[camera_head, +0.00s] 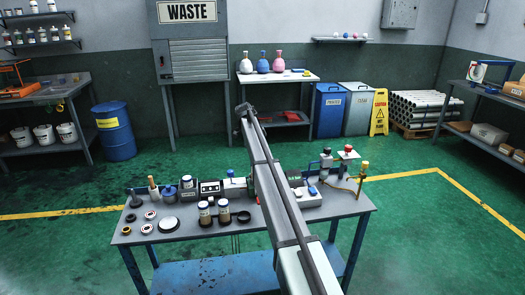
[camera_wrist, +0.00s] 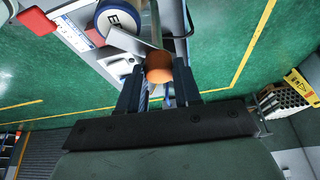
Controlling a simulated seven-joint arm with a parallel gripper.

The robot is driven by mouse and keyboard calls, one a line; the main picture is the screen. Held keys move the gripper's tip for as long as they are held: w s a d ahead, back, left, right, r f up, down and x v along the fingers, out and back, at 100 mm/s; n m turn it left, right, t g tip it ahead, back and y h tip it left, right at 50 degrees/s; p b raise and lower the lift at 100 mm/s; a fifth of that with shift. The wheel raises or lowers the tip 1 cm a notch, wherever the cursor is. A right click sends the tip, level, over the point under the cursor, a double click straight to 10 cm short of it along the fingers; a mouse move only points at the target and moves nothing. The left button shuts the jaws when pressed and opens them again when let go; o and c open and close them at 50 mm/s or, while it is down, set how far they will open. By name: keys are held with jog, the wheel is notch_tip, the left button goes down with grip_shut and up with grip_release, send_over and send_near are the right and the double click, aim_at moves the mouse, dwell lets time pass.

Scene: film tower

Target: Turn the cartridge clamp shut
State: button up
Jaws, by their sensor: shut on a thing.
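In the wrist view my gripper (camera_wrist: 157,82) has its two dark fingers on either side of an orange-brown round end (camera_wrist: 158,66), and it is shut on this piece. A grey bar or plate (camera_wrist: 127,40) runs beside it; I cannot tell whether they are joined. A round blue-and-white labelled thing (camera_wrist: 117,20) lies just beyond. In the head view my arm crosses the workbench (camera_head: 228,238) and hides the gripper and the held piece. I cannot make out the cartridge clamp or its angle for certain.
Jars, rings and small devices crowd the left of the bench. The bench's front edge has some free room.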

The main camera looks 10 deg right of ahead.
jog(key=shift+m, duration=0.6)
jog(key=shift+g, duration=0.3)
jog(key=o, duration=1)
jog(key=shift+o, duration=0.2)
jog(key=shift+w+r, duration=0.1)
jog(key=v, duration=1.3)
jog(key=shift+r, duration=0.3)
